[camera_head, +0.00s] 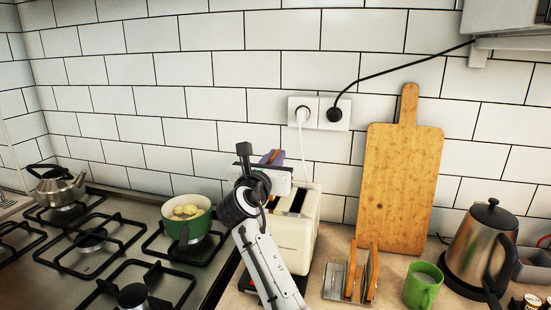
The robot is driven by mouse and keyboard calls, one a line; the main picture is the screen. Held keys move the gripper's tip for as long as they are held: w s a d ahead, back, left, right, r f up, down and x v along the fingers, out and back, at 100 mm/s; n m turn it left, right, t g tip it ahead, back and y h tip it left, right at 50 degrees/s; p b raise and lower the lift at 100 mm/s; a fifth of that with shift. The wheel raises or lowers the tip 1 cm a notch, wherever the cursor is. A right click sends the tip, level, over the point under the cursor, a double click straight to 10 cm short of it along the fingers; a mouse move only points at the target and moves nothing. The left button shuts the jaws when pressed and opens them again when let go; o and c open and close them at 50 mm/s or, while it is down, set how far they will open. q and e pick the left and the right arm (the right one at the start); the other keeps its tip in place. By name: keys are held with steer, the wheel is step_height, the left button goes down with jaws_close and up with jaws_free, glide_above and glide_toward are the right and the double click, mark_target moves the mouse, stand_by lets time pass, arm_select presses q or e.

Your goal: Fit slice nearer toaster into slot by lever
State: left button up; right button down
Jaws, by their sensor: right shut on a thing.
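The cream toaster (298,232) stands on the counter right of the hob. A dark slot (297,201) shows in its top; its lever is not clearly visible. My right gripper (268,170) is above the toaster's left part, its arm rising from below. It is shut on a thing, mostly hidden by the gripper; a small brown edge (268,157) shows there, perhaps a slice. I cannot tell whether it touches the toaster. A metal rack (333,281) to the right holds upright brown slices (371,276). My left gripper is out of view.
A green mug (422,286) and a steel electric kettle (481,246) stand at right. A wooden board (402,185) leans on the tiled wall. A green pot (189,228) sits on the hob at left. A white plug (301,110) is above the toaster.

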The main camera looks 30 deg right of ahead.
steer(key=shift+f+b, duration=1)
steer(key=shift+f, duration=2.45)
steer(key=shift+r+p, duration=1)
steer(key=shift+r, duration=2)
steer(key=shift+f+b, duration=0.4)
steer(key=shift+f, duration=1.6)
